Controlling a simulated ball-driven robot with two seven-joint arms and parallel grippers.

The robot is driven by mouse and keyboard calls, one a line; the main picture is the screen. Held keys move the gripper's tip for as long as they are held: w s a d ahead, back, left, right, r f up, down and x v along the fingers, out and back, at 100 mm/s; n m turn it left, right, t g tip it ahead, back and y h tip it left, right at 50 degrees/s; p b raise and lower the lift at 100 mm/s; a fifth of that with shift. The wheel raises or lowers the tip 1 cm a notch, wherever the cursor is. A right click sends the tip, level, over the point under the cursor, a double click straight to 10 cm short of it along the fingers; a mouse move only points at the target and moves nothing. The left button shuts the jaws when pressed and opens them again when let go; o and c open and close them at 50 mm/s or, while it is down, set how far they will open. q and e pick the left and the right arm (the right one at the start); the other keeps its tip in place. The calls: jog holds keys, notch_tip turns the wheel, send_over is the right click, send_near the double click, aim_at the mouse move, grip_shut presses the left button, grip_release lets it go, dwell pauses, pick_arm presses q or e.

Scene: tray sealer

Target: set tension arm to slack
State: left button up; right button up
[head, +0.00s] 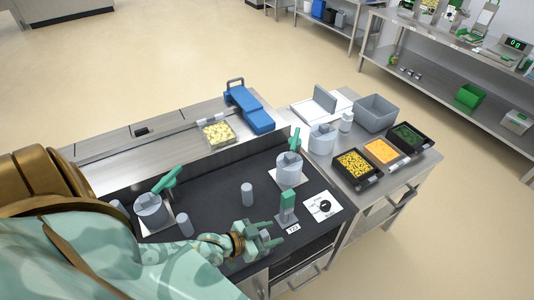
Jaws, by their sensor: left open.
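A green upright lever (288,201) stands on a grey base at the front right of the dark machine deck (220,200), with a small label (293,228) in front of it. I take it as the tension arm, but its lettering is too small to read. My left gripper (272,234) is open, just left of and in front of the lever's base, apart from the green handle. Whether it touches the base cannot be told. Two grey drums with green arms also stand on the deck, one at the left (151,211) and one at the back right (289,171). My right gripper is out of view.
A white plate with a black knob (324,205) lies right of the lever. Grey posts (247,194) rise from the deck. A tray of yellow food (218,133) and a blue unit (249,110) are behind. Food trays (358,170) and a grey bin (375,113) stand right.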

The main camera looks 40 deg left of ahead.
pick_arm(q)
jog(key=p+v, duration=0.2)
jog(key=v, duration=1.4)
jog(key=shift+p, duration=0.4)
jog(key=shift+s, duration=0.2)
